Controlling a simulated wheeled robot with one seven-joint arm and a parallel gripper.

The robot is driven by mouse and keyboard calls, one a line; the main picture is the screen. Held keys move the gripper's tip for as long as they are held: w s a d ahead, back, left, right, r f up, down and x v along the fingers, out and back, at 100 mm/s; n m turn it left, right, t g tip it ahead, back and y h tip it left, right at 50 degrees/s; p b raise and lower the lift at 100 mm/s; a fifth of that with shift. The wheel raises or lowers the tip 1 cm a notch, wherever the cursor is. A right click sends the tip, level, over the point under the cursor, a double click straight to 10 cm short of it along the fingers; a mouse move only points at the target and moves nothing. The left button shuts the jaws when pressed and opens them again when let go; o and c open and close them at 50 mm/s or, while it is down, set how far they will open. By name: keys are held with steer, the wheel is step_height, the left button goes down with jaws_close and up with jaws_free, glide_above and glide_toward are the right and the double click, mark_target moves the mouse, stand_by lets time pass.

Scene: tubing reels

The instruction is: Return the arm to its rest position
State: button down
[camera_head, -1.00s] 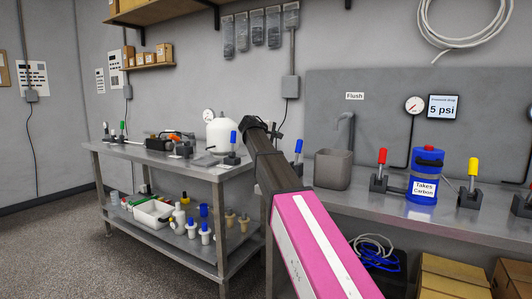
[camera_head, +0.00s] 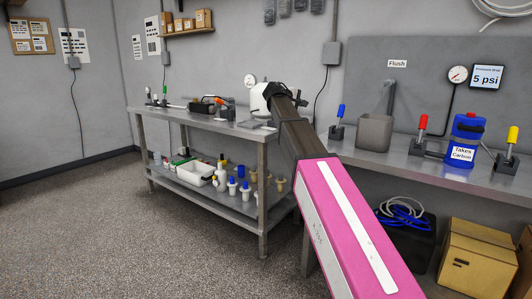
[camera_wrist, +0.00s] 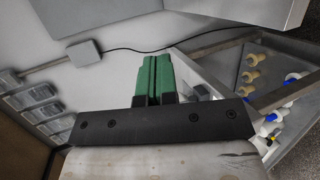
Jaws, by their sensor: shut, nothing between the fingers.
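My arm, with a pink and white link and a dark forearm, reaches up and away from the lower right in the head view, in front of the benches. Its far end overlaps the white tank (camera_head: 257,103) in the picture. The fingers cannot be made out there. In the wrist view my gripper (camera_wrist: 154,62) shows green fingers pressed together, with nothing between them. The fingertips point toward the grey wall and a thin dark cable.
A steel bench (camera_head: 195,118) with a lower shelf stands at centre left. A right bench (camera_head: 425,165) bears a grey bin (camera_head: 375,133), a blue jug (camera_head: 466,135) and coloured-handled valves. Cardboard boxes (camera_head: 478,250) sit below. The floor (camera_head: 110,220) at left is clear.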

steer(key=s+d+f+m+g+y, duration=0.15)
steer(key=s+f, duration=0.35)
steer(key=f, duration=0.6)
steer(key=s+d+f+m+g+y, duration=0.15)
steer(key=s+f, duration=0.25)
steer(key=f, duration=0.7)
steer(key=s+d+f+g+y, duration=0.15)
steer(key=s+f, duration=0.35)
steer(key=f, duration=0.6)
steer(key=s+f+m+g+y, duration=0.4)
steer(key=s+f+m+y, duration=0.1)
steer(key=s+f, duration=1.6)
steer(key=s+y, duration=0.1)
steer(key=s, duration=0.2)
steer(key=shift+a+m, duration=0.3)
steer(key=shift+a, duration=0.05)
steer(key=shift+f+y, duration=0.1)
steer(key=shift+y, duration=0.15)
